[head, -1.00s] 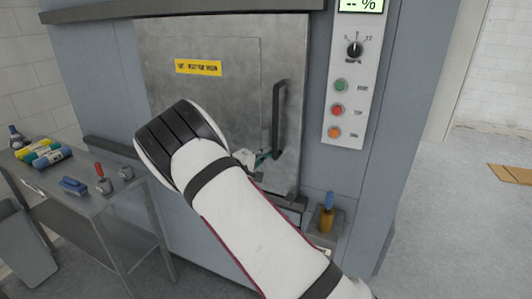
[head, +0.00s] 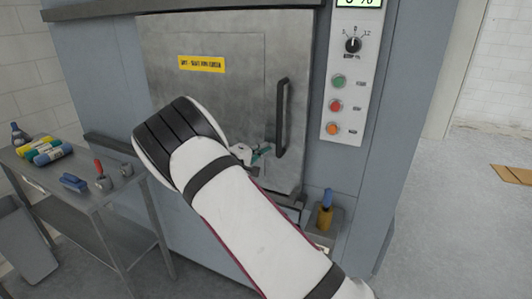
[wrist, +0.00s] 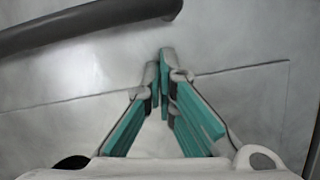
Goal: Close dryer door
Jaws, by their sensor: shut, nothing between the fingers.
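The dryer door (head: 215,95) is a grey metal panel with a yellow label and a dark vertical handle (head: 283,118) on its right side. The door looks flush or nearly flush with the machine front; I cannot tell if it is latched. My gripper (head: 266,150) is just left of the handle's lower part, at the door's face, partly hidden by my white arm. In the wrist view my gripper (wrist: 164,60) has its teal-padded fingers together and empty, pointing at the door surface (wrist: 230,45). The handle (wrist: 80,22) crosses the upper left there, apart from the fingers.
A control panel (head: 346,85) with a dial and coloured buttons is right of the door. A metal cart (head: 100,205) with bottles and tools stands at left. A small ledge with a blue-and-yellow item (head: 326,212) is below right. Floor at right is mostly clear.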

